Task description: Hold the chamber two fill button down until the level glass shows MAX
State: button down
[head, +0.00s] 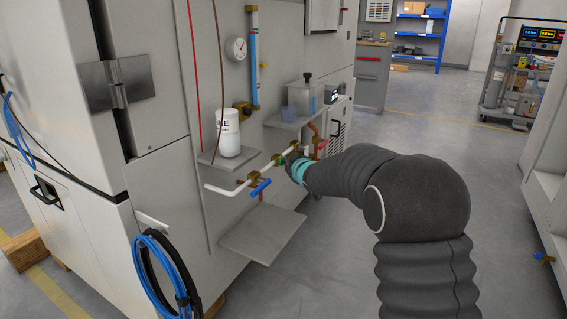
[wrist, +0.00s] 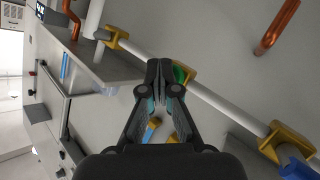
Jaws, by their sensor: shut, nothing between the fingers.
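My gripper (head: 290,163) is shut and empty at the white pipe on the chamber's side. In the wrist view its closed fingertips (wrist: 162,70) are right beside a green round part, apparently the fill button (wrist: 181,74), in a brass fitting on the pipe. The fingers partly hide the button, and I cannot tell whether they touch or press it. The button also shows as a small green spot in the head view (head: 282,160). The level glass, apparently the upright tube with brass ends (head: 254,60), has blue in it. Its MAX mark is too small to read.
A blue-handled valve (head: 260,187) sits on the pipe near my gripper. A white bottle (head: 228,133) stands on a small shelf to the left. A lower shelf (head: 262,235) is bare.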

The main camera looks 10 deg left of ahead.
jog(key=shift+s+d, duration=0.3)
jog(key=shift+d, duration=0.5)
jog(key=shift+p, duration=0.3)
jog(key=d, duration=0.1)
jog(key=s+d+p, duration=0.1)
jog(key=d, duration=0.2)
jog(key=shift+s+d, duration=0.35)
